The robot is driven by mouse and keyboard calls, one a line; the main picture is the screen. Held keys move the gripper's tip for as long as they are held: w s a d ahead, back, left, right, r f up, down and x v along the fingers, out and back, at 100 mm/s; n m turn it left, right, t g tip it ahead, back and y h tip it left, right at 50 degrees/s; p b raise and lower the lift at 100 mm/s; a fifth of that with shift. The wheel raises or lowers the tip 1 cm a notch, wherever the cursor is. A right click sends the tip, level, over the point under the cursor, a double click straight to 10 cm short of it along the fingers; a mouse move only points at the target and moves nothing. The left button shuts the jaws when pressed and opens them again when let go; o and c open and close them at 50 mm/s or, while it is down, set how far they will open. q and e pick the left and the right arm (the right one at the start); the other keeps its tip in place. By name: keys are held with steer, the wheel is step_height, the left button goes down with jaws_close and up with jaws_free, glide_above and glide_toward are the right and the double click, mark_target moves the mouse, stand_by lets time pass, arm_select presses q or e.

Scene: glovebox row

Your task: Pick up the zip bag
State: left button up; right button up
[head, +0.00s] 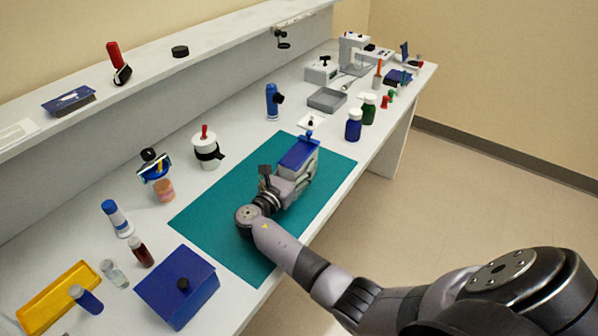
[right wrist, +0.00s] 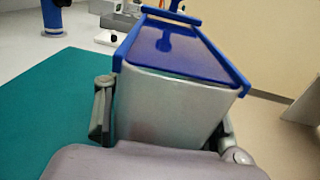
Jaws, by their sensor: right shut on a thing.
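The zip bag (head: 299,153) appears as a boxy piece with a blue top and a pale silver side, over the far part of the teal mat (head: 215,213). It also shows in the right wrist view (right wrist: 170,98), with blue edging and a blue bar at its far end. My right gripper (head: 291,180) is shut on it, one finger at each side. In the right wrist view my gripper (right wrist: 166,122) covers its near lower part. Its underside is hidden, so I cannot tell whether it touches the mat. My left gripper is not in view.
A dark blue box (head: 178,286) stands by the mat's near end. A white cup (head: 207,150) and blue bottle (head: 272,101) stand behind the mat. A blue jar (head: 353,125) and green jar (head: 368,110) stand near the bench's right edge. A grey tray (head: 327,99) lies farther back.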

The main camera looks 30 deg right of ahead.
steer(key=shift+c, duration=1.2)
steer(key=shift+r, duration=0.1)
